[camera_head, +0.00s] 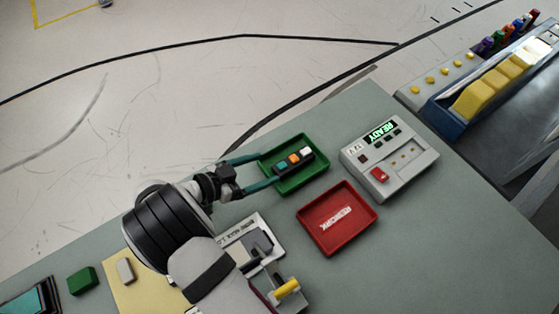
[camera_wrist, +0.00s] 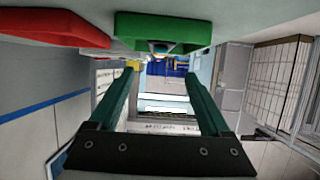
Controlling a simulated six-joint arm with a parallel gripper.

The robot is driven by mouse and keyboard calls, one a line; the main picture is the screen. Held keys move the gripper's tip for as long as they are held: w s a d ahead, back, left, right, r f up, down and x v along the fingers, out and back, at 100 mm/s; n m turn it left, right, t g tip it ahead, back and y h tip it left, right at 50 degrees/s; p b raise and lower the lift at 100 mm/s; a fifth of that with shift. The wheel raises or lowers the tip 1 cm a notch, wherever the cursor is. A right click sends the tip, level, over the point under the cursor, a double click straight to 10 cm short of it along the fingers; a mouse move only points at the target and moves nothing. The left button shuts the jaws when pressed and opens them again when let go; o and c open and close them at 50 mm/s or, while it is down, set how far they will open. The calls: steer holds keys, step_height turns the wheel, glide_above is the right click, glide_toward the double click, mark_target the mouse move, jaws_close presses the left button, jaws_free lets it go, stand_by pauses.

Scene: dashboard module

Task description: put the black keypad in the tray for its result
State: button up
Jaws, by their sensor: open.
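The black keypad (camera_head: 293,160) has blue, orange and white keys. It lies in the green tray (camera_head: 314,184) in the head view, tilted along the tray's diagonal. My gripper (camera_head: 270,168) is open, with its two green fingers apart at the tray's left side, their tips near the keypad's left end. The fingers do not appear closed on it. The red tray (camera_head: 316,242), marked REWORK, lies in front of the green one and is empty. In the wrist view my open fingers (camera_wrist: 160,74) point toward the green tray (camera_wrist: 135,28); the keypad is hard to make out there.
A grey tester (camera_head: 412,164) with a lit READY display stands right of the trays. A white fixture (camera_head: 240,232) with a yellow handle (camera_head: 286,289) is partly behind my arm. A green block (camera_head: 82,281) and pale block (camera_head: 125,270) lie at lower left.

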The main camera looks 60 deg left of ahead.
steer(key=shift+s+r, duration=0.2)
steer(key=shift+s, duration=0.3)
steer(key=w+a+r+m+g+y, duration=0.25)
steer(key=w+r, duration=0.35)
steer(key=w, duration=0.5)
steer(key=w+d+r+g+y, duration=0.35)
steer(key=w+d+r, duration=0.35)
steer(key=w+r, duration=0.4)
steer(key=d+r+g+y, duration=0.1)
steer(key=d+r, duration=0.1)
steer(key=d, duration=0.6)
steer(key=s+d+f+m+g+h, duration=0.1)
steer(key=s+d+g+h, duration=0.1)
steer(key=s+d, duration=0.8)
steer(key=s+d+f+m+g+h, duration=0.2)
steer(key=s+d, duration=0.9)
steer(key=d, duration=0.6)
steer(key=g+h, duration=0.1)
steer(key=g, duration=0.1)
steer(key=shift+s+d+g, duration=0.3)
steer(key=shift+d+g, duration=0.1)
